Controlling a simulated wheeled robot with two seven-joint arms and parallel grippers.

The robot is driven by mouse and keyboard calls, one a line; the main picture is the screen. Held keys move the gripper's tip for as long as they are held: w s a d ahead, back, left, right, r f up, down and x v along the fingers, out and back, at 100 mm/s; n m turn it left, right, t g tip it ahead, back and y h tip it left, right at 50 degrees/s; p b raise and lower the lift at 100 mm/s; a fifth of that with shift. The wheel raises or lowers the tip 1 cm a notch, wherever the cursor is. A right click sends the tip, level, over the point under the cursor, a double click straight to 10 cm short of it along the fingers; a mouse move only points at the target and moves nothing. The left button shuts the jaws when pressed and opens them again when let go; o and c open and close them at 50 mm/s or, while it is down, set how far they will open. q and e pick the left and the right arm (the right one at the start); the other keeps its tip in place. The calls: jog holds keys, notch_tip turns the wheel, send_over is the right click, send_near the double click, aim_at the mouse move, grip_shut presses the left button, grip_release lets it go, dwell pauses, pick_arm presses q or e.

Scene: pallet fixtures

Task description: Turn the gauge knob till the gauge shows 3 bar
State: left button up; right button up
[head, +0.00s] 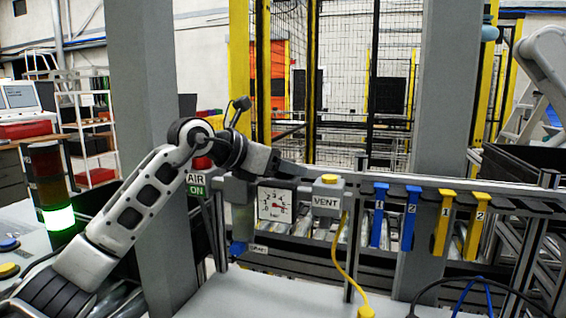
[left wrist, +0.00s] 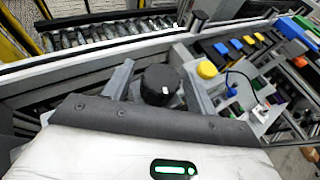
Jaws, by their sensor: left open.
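The gauge (head: 275,205) is a white square dial on the rail in the head view. Its needle seems to point to the right, but the reading is too small to tell surely. My left gripper (head: 298,170) reaches in just above the gauge. In the left wrist view the black gauge knob (left wrist: 160,86) with a white mark stands between the two grey fingers of my left gripper (left wrist: 157,80). The fingers are open, one on each side, with gaps visible beside the knob. The knob is hidden in the head view. My right gripper is not in view.
A yellow-topped VENT box (head: 327,193) is right of the gauge, with a yellow cable below. Blue tags (head: 379,215) and yellow tags (head: 443,224) hang farther right. The AIR ON sign (head: 195,185) is at left. A grey post (head: 150,120) stands behind my left arm.

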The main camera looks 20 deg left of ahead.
pick_arm(q)
jog(key=c, duration=1)
